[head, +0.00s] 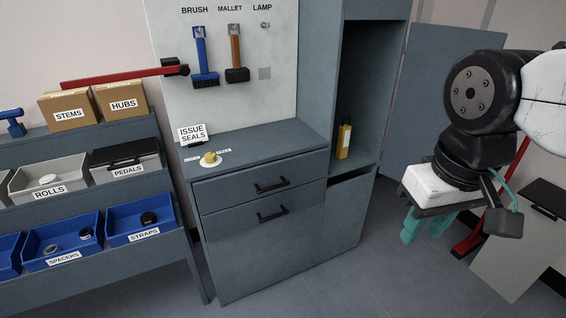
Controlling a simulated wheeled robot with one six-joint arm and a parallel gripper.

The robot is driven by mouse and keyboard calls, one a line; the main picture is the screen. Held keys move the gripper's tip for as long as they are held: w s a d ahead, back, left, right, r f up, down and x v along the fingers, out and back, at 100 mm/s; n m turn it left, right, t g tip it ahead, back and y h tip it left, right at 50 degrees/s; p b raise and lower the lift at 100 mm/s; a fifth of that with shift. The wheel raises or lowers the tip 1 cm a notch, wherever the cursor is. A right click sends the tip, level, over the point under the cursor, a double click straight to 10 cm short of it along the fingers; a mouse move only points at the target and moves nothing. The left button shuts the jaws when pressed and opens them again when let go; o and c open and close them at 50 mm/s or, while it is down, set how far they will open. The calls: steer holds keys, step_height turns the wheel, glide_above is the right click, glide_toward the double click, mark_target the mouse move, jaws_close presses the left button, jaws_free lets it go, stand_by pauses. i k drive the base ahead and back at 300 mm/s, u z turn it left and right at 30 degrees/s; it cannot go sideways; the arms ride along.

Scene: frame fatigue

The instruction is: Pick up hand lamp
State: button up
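A yellow upright object with a dark top, which looks like the hand lamp (344,139), stands on the floor of the open tall cabinet compartment, near its front left side. My gripper (426,226) hangs at the right of the view, pointing down, with teal fingers apart and nothing visible between them. It is in front of the cabinet, to the right of and lower in the picture than the lamp. The LAMP spot on the tool board (265,35) shows only a small hook and a grey square.
An open cabinet door (445,85) stands behind my arm. A counter (255,143) with drawers is left of the compartment. A brush (203,58) and a mallet (236,55) hang above it. A red bar (115,77) crosses at the left above shelves of bins. Floor in front is clear.

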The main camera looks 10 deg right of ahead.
mark_target(344, 130)
steer(key=z, duration=0.5)
steer(key=i, duration=0.7)
steer(key=z, duration=0.55)
steer(key=i, duration=1.2)
steer(key=u, duration=0.4)
